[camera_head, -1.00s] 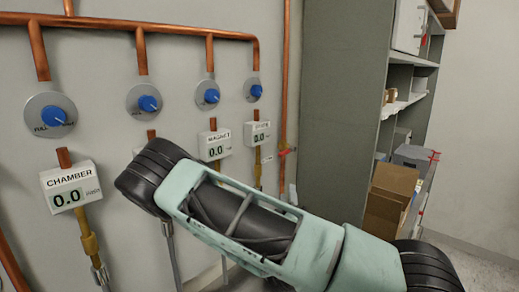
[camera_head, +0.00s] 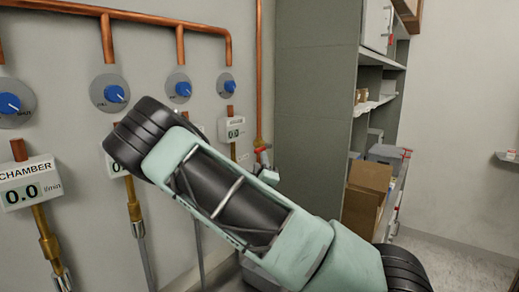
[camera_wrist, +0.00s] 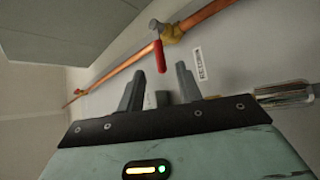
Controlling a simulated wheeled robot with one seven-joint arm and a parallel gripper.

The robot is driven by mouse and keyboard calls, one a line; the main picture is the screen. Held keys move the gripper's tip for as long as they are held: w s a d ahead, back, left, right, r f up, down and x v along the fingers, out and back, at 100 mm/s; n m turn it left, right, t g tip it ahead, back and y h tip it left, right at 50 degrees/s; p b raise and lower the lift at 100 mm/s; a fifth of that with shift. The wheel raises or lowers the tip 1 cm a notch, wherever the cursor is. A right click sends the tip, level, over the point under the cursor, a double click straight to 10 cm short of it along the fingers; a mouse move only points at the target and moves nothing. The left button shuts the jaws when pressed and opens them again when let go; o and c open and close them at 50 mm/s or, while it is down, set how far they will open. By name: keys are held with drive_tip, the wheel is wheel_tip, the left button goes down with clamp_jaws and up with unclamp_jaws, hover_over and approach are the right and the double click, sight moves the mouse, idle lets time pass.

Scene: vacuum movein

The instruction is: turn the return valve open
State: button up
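A valve with a red lever (camera_wrist: 159,57) and a brass body (camera_wrist: 172,33) sits on a copper pipe, ahead of my gripper in the wrist view. The lever points away from the pipe, roughly across it. My gripper (camera_wrist: 160,84) is open, its two dark fingers apart. The lever appears between and beyond the fingertips, with no clear contact. A small dark red patch shows between the fingers; I cannot tell what it is. In the head view the red lever (camera_head: 262,149) is small, on the vertical pipe, and my arm hides much of the area below it.
Blue knobs (camera_head: 115,94) and flow displays (camera_head: 31,183) line the wall at left. A grey cabinet with shelves (camera_head: 316,110) stands close right of the valve pipe, holding a cardboard box (camera_head: 366,190). A white label (camera_wrist: 197,65) is beside the valve.

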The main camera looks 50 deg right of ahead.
sight(260, 150)
drive_tip(key=p+x, duration=0.2)
drive_tip(key=x, duration=0.5)
clamp_jaws()
